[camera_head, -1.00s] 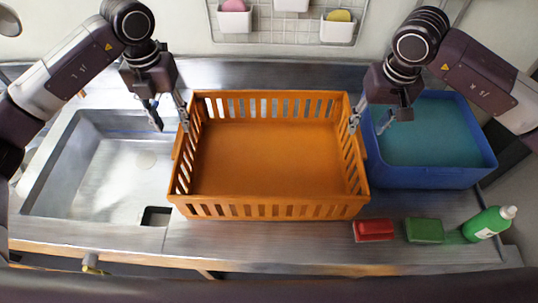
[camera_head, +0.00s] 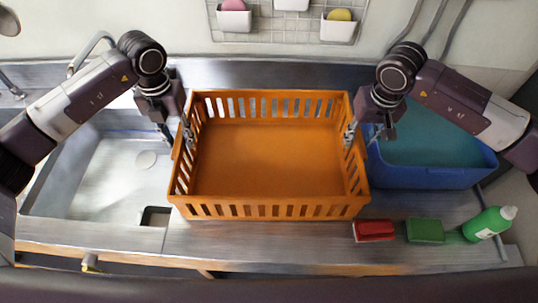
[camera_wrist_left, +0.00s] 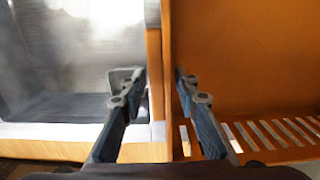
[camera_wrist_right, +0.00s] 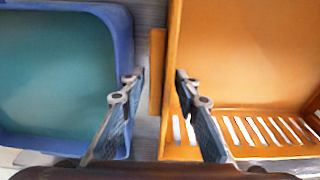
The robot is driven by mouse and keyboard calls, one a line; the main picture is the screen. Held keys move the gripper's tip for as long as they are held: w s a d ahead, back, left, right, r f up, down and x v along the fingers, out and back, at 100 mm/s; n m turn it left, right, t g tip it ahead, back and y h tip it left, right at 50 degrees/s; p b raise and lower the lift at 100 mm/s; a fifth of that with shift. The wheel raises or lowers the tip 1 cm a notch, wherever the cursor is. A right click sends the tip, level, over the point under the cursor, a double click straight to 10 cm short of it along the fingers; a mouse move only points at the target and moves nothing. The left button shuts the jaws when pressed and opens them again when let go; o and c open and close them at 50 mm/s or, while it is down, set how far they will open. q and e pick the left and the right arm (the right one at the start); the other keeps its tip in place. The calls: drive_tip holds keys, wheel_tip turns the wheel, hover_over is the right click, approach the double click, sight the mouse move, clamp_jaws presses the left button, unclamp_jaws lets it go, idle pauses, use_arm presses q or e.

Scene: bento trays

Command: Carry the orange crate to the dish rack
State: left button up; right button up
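The orange crate (camera_head: 270,160) stands empty on the steel counter between the sink and a blue tub. My left gripper (camera_head: 178,140) is at its left wall. In the left wrist view the open fingers (camera_wrist_left: 155,85) straddle the crate's left wall (camera_wrist_left: 155,60), one outside and one inside. My right gripper (camera_head: 362,138) is at the right wall. In the right wrist view its open fingers (camera_wrist_right: 157,85) straddle the right wall (camera_wrist_right: 170,60), with a gap on the outer side. No dish rack can be made out.
The blue tub (camera_head: 430,178) of teal water stands close to the crate's right side. A red sponge (camera_head: 374,230), a green sponge (camera_head: 425,231) and a green bottle (camera_head: 488,224) are at the front right. The steel sink (camera_head: 95,185) lies to the left.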

use_arm(q)
clamp_jaws()
use_arm(e)
clamp_jaws()
use_arm(q)
drive_tip(key=shift+w+r, duration=0.1)
drive_tip(key=shift+r, duration=0.05)
use_arm(e)
drive_tip(key=shift+w+r, duration=0.15)
